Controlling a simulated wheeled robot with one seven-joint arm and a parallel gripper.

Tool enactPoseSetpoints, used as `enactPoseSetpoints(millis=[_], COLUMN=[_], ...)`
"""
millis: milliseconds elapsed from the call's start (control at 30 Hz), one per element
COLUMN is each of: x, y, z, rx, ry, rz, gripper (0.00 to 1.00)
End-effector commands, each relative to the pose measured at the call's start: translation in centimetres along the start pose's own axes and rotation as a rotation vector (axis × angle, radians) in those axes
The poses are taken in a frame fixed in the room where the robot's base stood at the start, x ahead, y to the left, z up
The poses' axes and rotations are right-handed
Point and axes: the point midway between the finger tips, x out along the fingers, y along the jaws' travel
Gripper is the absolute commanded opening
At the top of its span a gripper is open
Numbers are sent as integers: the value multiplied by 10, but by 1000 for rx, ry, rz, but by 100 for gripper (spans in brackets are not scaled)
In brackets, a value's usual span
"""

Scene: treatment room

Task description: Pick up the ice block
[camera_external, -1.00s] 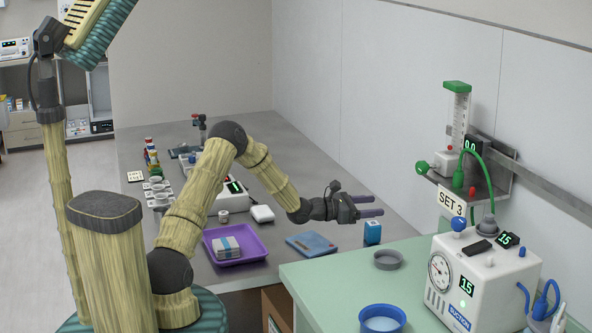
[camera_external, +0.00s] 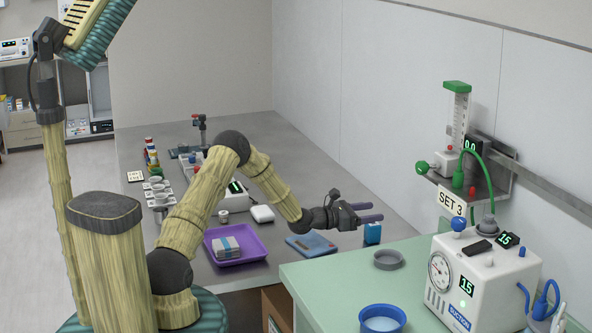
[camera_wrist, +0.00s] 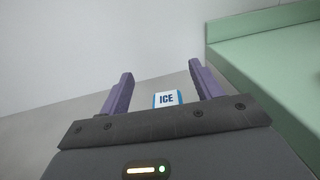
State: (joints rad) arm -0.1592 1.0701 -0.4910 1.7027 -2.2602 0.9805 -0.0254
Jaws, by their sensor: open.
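The ice block (camera_external: 372,233) is a small blue block with a pale side. It stands on the grey counter near the green worktop's edge. In the wrist view the block (camera_wrist: 167,99) shows a white face with the word ICE, beyond the gripper body and between the two purple fingers. My gripper (camera_external: 373,211) is open and empty, with its fingers level and pointing right, just above the block in the external view. The block's lower part is hidden by the gripper body in the wrist view.
The green worktop (camera_external: 330,279) is close on the right, with a grey dish (camera_external: 389,260), a blue bowl (camera_external: 383,319) and a suction unit (camera_external: 480,285). The wall (camera_external: 400,110) stands behind.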

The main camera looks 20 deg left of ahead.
Motion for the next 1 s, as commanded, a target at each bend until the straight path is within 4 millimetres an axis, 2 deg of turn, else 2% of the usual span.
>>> enactPoseSetpoints(millis=[133,333,433,567,1000], x=[0,0,16,28,30], y=[0,0,-1,0,0], z=[-14,-49,-46,-46,-46], rx=[-2,-2,2,1,0], ry=[3,4,-2,1,1], rz=[0,-1,-2,-1,0], gripper=[65,65,65,65,65])
